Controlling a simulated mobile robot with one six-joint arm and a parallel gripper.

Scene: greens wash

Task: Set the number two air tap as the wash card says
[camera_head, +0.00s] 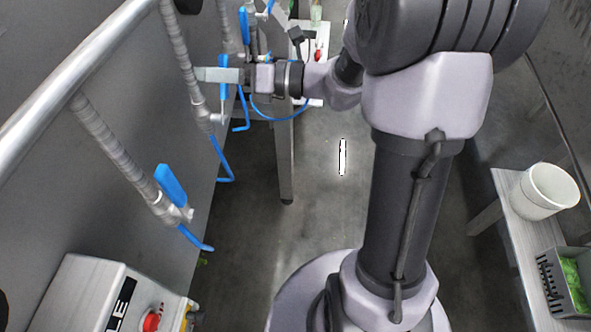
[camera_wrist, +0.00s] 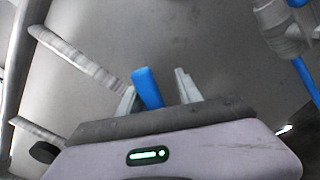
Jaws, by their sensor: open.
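Several taps with blue levers hang on grey branches from a pipe along the left wall. In the head view, the nearest tap's lever (camera_head: 171,185) slants roughly along its branch. The middle tap's blue lever (camera_head: 223,92) stands nearly upright in the picture, at my gripper (camera_head: 208,74). A farther blue lever (camera_head: 244,25) is above it. In the wrist view, a blue lever (camera_wrist: 147,88) stands between the two spread fingers of my gripper (camera_wrist: 157,82). The gripper is open; I cannot tell whether a finger touches the lever. No readable wash card shows.
A grey box with a red button (camera_head: 152,320) stands at lower left. At right, a bench (camera_head: 513,210) holds a white bucket (camera_head: 549,187) and a dark crate (camera_head: 560,258) with greens. Another tap body (camera_wrist: 283,28) shows in the wrist view.

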